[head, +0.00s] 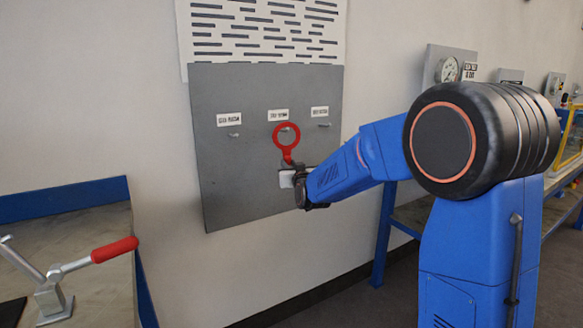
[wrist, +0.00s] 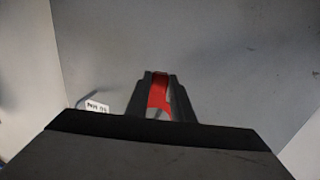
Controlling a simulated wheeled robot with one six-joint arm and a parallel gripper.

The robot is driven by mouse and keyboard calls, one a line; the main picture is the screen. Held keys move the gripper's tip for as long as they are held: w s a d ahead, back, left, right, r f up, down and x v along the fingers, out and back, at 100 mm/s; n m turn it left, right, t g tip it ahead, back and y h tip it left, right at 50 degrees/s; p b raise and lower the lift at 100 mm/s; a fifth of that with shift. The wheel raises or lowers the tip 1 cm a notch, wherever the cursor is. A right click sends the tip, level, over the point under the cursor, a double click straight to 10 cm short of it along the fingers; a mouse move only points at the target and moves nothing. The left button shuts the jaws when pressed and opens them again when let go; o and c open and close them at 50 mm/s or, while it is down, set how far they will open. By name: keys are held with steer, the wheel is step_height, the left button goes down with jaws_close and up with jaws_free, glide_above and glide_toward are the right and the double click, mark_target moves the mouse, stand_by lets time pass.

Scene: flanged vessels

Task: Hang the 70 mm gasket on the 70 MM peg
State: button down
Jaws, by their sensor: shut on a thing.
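A red ring gasket (head: 275,136) with a short tab stands upright in front of a grey peg board (head: 230,180). My gripper (head: 289,170) is shut on the gasket's tab, below the ring. In the wrist view my gripper (wrist: 160,98) has the red tab (wrist: 159,92) between its two fingers. The board carries three pegs in a row, each under a white label. The middle peg (head: 284,130) shows inside the ring's opening in the head view. I cannot tell whether the ring is around it or only in front. The label print is too small to read surely.
The left peg (head: 234,135) and right peg (head: 324,124) are bare. A slotted white panel (head: 265,30) is above the board. A bench with a red-handled clamp (head: 114,250) stands at the lower left. A gauge (head: 447,70) is on the wall at right.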

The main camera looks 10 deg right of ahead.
steer(key=shift+w+a+f, duration=0.2)
steer(key=shift+w+f, duration=0.05)
steer(key=shift+w, duration=0.4)
steer(key=shift+w+a+f, duration=0.2)
steer(key=shift+w+f, duration=0.05)
steer(key=shift+w, duration=0.35)
steer(key=c, duration=1.5)
jaws_free()
steer(key=shift+o, duration=0.2)
